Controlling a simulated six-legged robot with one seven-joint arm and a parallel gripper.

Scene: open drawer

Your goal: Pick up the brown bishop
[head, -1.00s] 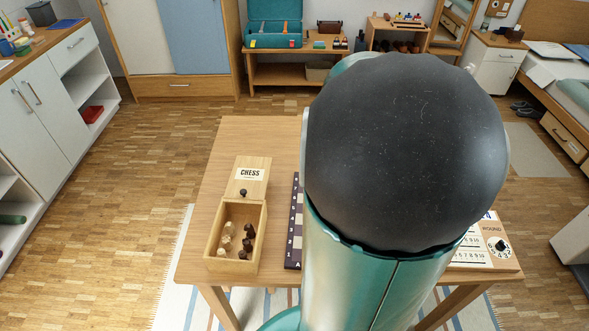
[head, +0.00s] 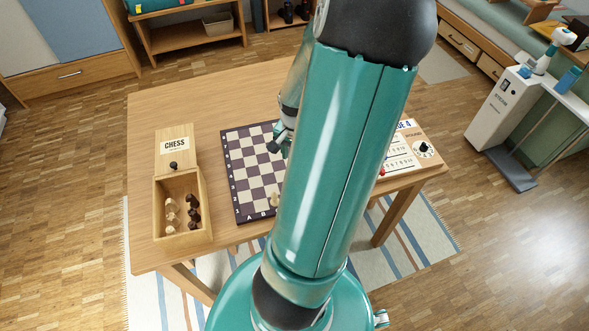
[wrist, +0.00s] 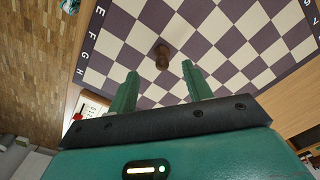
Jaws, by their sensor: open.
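A brown chess piece (wrist: 162,57), seen nearly from above, stands on the chessboard (wrist: 225,45) in the wrist view. I take it for the brown bishop, though its outline is hard to read from this angle. My gripper (wrist: 160,68) is open, with its two green fingers apart and nothing between them. The piece shows just beyond the fingertips, about midway between them, with no visible contact. In the head view the chessboard (head: 240,175) is partly hidden behind my arm, and the brown piece is hidden there.
An open wooden chess box (head: 158,215) with several light and dark pieces stands left of the board. A pale piece (head: 274,200) stands near the board's front edge. A score board (head: 405,150) lies to the right. The table's back left is bare.

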